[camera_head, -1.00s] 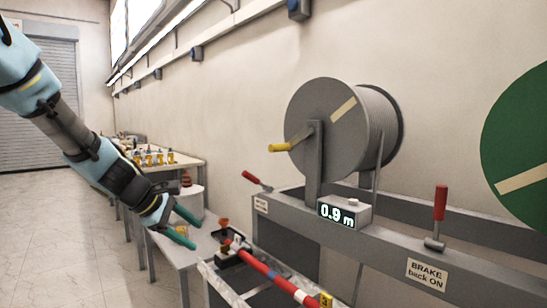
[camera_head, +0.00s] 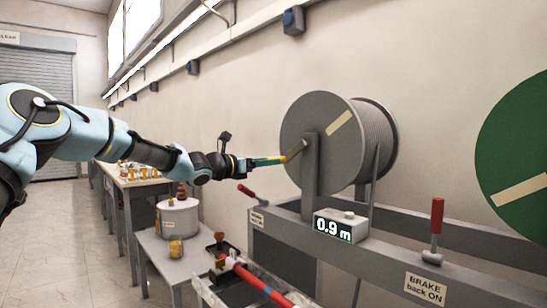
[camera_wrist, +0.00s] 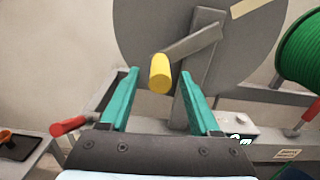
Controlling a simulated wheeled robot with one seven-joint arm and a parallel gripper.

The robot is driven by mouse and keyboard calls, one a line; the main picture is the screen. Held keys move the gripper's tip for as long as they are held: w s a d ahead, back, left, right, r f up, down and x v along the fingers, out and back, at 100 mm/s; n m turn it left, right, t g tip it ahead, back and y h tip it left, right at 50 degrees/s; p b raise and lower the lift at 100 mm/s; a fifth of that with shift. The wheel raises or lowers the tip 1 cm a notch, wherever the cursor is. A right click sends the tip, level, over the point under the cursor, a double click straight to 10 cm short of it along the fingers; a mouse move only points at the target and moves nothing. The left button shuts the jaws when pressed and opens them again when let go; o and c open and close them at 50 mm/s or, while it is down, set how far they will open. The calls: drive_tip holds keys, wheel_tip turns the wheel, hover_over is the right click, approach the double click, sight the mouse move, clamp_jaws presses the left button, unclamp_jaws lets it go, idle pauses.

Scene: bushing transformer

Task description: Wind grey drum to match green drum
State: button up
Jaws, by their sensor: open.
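The grey drum (camera_head: 310,140) stands on a grey frame, with a pale stripe on its face tilted up to the right. Its yellow crank handle (camera_wrist: 160,74) shows in the wrist view, between and just beyond the fingertips of my open gripper (camera_wrist: 158,78). In the head view my gripper (camera_head: 285,160) reaches the crank from the left and mostly hides the handle. The green drum (camera_head: 520,135) is at the right edge, its pale stripe also tilted up to the right but at a shallower angle. A counter (camera_head: 340,225) reads 0.9 m.
A red brake lever (camera_head: 437,220) stands upright by a "BRAKE back ON" label (camera_head: 425,288). Another red-handled lever (camera_head: 248,191) sits at the frame's left end. A low table (camera_head: 150,245) holds a white round container (camera_head: 178,217). The floor at left is clear.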

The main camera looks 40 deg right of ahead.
drive_tip(key=shift+s+d+p, duration=0.1)
drive_tip(key=shift+d+p, duration=0.4)
drive_tip(key=shift+d, duration=1.1)
clamp_jaws()
